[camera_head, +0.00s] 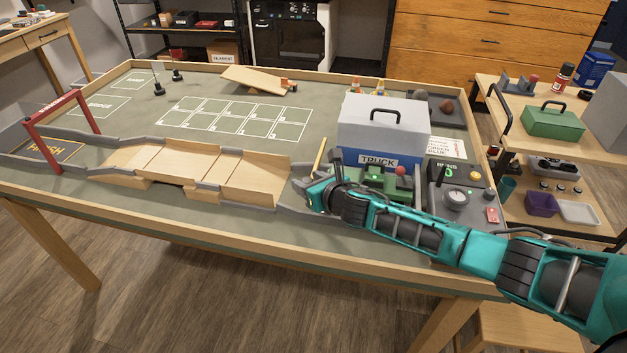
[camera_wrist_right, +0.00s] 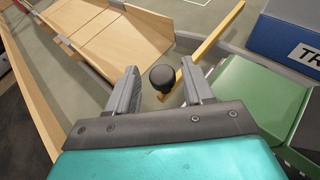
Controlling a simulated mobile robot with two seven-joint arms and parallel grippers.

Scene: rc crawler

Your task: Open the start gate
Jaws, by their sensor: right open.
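The start gate shows as a thin yellow bar (camera_head: 320,158) standing up beside the end of the wooden track, left of the truck box. In the right wrist view, the yellow bar (camera_wrist_right: 214,38) runs up and to the right, and a round black knob (camera_wrist_right: 162,78) shows near its lower end. My right gripper (camera_head: 303,187) is at the track's right end. Its two fingers (camera_wrist_right: 161,76) are open, with the knob in the gap between their tips. I cannot tell whether they touch it. My left gripper is out of view.
A grey-blue box marked TRUCK (camera_head: 385,127) stands right behind my gripper, with green parts (camera_head: 390,182) below it. A control panel with a dial (camera_head: 457,198) lies to the right. The wooden track (camera_head: 190,160) runs left to a red finish arch (camera_head: 62,115).

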